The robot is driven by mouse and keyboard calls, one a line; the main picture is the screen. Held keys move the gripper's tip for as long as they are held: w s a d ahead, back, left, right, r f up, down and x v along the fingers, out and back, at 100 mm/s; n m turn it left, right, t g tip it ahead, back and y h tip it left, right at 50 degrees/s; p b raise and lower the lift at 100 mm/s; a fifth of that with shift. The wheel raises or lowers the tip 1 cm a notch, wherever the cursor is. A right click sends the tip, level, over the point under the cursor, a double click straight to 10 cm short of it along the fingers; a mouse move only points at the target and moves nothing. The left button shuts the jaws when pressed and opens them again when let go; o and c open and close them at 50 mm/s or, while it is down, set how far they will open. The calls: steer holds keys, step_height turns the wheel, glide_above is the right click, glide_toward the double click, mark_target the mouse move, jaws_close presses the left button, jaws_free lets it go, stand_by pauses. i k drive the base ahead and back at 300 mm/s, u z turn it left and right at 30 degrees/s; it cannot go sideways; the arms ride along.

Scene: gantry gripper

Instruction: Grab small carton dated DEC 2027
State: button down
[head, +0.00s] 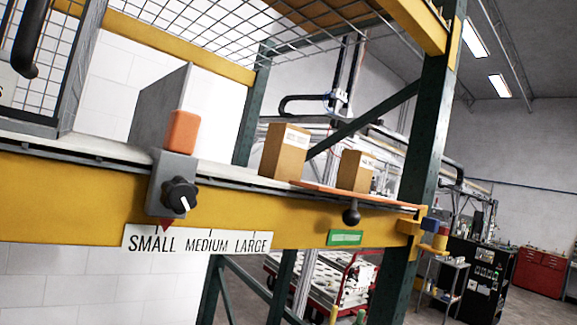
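Two brown cartons stand on the shelf of a yellow and green rack. The larger carton (285,152) is on the left, with a white label near its top. The smaller carton (355,172) stands to its right, also with a pale label. The print on both labels is too small to read, so I cannot tell any date. The cartons are apart, and both look upright in a tilted view. My gripper does not show.
A grey slider with a dark knob (180,197) and red pointer sits above SMALL on a size label (197,241). An orange plate (390,201) with a black ball handle (351,216) lies at the shelf edge. A green post (425,130) stands right of the cartons.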

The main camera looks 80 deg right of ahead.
mark_target(284, 151)
steer(key=z, duration=1.5)
steer(key=k, duration=1)
steer(key=z, duration=0.45)
steer(key=i, duration=1)
steer(key=u, duration=0.1)
